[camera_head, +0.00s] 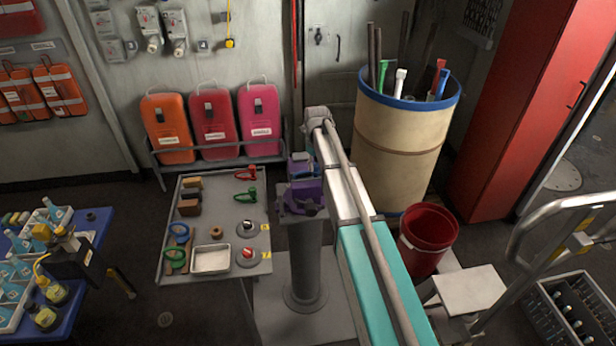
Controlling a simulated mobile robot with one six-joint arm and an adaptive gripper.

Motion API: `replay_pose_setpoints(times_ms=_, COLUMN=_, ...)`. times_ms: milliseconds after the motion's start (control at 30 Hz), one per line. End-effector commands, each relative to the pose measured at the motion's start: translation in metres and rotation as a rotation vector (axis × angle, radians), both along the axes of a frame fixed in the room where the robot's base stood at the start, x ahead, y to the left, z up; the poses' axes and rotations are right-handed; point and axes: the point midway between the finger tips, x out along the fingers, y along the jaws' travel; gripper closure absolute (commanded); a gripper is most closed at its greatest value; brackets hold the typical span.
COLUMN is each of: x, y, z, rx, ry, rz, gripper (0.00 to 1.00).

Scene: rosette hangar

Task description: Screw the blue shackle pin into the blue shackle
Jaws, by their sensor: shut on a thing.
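My gripper cannot be made out in this view. On the grey tray table, a blue loop (179,232) that looks like a shackle lies near the left edge. A green loop (175,257) lies just below it. A red shackle-like piece (246,174) and a green one (246,195) lie at the table's right side. No separate blue pin can be told apart. A purple vise-like fixture (303,194) stands on a grey pedestal (304,255) right of the table. What is held in it is too small to tell.
The grey table (208,278) also bears a pale dish (211,259) and brown blocks (188,207). A blue table (93,225) with bottles stands at left. A large drum (395,150) and a red bucket (426,240) are at right. A long white-and-teal beam (375,285) runs beside the pedestal.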

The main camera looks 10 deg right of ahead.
Motion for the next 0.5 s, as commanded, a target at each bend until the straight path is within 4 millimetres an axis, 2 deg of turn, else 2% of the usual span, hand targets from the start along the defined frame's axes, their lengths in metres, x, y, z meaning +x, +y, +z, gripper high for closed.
replay_pose_setpoints(times_ms=300, x=0.0, y=0.0, z=-0.0001, rx=0.0, ry=0.0, rz=-0.03, gripper=1.0)
replay_pose_setpoints(times_ms=333, x=0.0, y=0.0, z=-0.0001, rx=0.0, ry=0.0, rz=-0.03, gripper=0.59)
replay_pose_setpoints(times_ms=500, x=0.0, y=0.0, z=-0.0001, rx=0.0, ry=0.0, rz=-0.029, gripper=0.28)
